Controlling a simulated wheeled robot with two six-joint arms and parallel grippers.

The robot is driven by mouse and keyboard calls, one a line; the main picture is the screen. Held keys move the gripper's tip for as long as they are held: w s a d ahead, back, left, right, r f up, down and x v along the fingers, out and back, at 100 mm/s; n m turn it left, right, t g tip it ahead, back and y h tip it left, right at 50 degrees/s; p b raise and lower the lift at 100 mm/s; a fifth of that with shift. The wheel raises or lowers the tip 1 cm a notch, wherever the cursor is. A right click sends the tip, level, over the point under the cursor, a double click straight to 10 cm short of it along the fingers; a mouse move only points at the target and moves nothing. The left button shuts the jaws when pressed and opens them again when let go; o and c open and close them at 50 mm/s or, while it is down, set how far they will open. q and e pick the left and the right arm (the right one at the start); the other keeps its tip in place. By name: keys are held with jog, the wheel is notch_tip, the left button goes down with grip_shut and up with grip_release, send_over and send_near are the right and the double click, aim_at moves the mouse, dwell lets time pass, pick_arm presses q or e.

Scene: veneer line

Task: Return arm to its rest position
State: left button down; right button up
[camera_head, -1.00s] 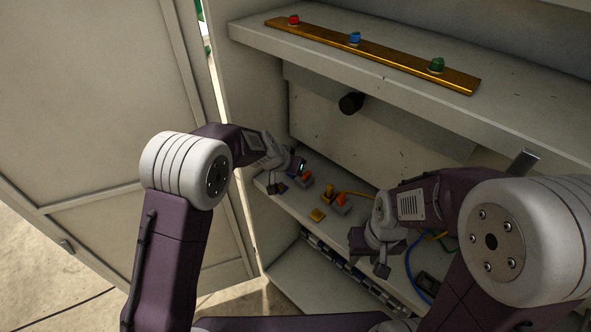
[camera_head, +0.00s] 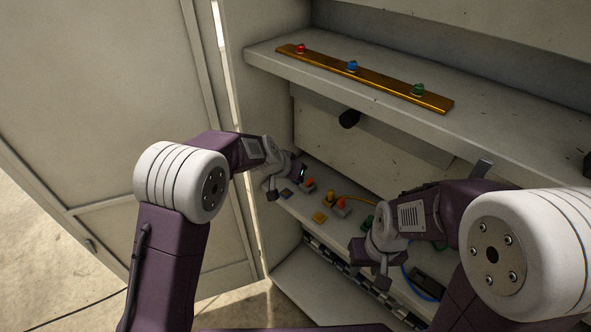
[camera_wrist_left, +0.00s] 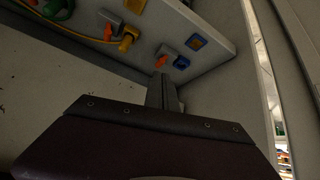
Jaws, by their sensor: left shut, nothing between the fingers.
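My left arm reaches in from the left in the head view. Its gripper (camera_head: 274,191) is by the left end of the lower shelf, near an orange and grey connector (camera_head: 308,185) and a blue piece (camera_head: 287,193). In the left wrist view the gripper (camera_wrist_left: 162,92) shows as a narrow pair of fingers, shut with nothing between them. Connectors on the shelf lie just past the fingers there. My right gripper (camera_head: 370,262) hangs in front of the lower shelf, its fingers apart and empty.
The upper shelf (camera_head: 400,105) carries a brass strip (camera_head: 385,84) with red, blue and green buttons. A black knob (camera_head: 349,119) sticks out below it. Yellow, green and blue cables and connectors lie on the lower shelf (camera_head: 290,207). A cabinet door (camera_head: 95,110) stands open at left.

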pick_arm(q)
jog(key=shift+s+a, duration=0.1)
jog(key=w+a+r, duration=0.2)
jog(key=a+r, duration=0.1)
jog(key=r, duration=0.1)
jog(key=s+a+n+y, duration=0.2)
jog(key=s+a, duration=0.5)
jog(key=a, duration=0.2)
jog(key=s+a+f+n+g+y, duration=0.1)
jog(key=s+a+f, duration=0.3)
jog(key=s, duration=0.7)
jog(key=s+a+f+n+g+y, duration=0.1)
jog(key=s+a+f+n+g, duration=0.1)
jog(key=s, duration=0.9)
jog(key=shift+s+a+f+g, duration=0.35)
jog(key=shift+a+f+g, duration=0.5)
jog(key=shift+g, duration=0.15)
